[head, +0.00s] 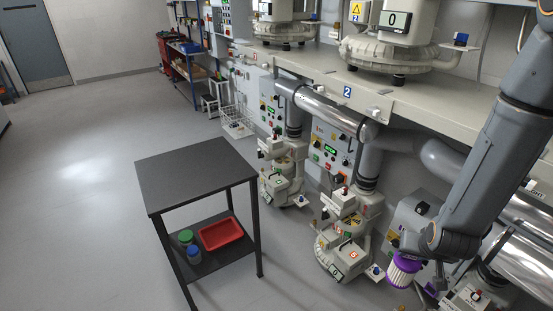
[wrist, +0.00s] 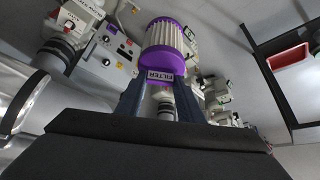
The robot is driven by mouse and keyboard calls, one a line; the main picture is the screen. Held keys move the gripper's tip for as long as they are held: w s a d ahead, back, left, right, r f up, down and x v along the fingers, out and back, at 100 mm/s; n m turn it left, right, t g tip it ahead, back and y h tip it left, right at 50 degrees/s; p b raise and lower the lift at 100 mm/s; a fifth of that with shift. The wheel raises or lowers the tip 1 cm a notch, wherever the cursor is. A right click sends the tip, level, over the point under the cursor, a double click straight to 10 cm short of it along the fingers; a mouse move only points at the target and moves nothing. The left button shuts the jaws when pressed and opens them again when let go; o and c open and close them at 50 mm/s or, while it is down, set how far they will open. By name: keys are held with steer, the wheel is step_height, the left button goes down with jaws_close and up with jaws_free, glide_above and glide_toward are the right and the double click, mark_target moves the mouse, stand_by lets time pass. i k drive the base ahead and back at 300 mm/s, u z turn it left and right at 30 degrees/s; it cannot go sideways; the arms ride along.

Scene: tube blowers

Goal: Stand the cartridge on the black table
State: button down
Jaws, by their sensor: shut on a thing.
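The cartridge is a pleated white filter with purple ends and a FILTER label. It shows in the wrist view (wrist: 167,50) and at the lower right of the head view (head: 402,271). My gripper (wrist: 160,95) is shut on the cartridge, its dark fingers on both sides of the labelled purple end. In the head view the cartridge hangs in the air beside the blower machines, to the right of the black table (head: 196,168). The table's top is bare. Part of my gripper is hidden in the head view by my wrist.
Blower machines (head: 345,240) stand between the table and the cartridge. A metal pipe (head: 325,105) and a long bench (head: 330,75) run above them. The floor to the left is clear.

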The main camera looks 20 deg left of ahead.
mark_target(192, 167)
steer(key=u, duration=0.75)
steer(key=i, duration=0.95)
steer(key=u, duration=1.5)
steer(key=i, duration=0.45)
steer(key=u, duration=0.55)
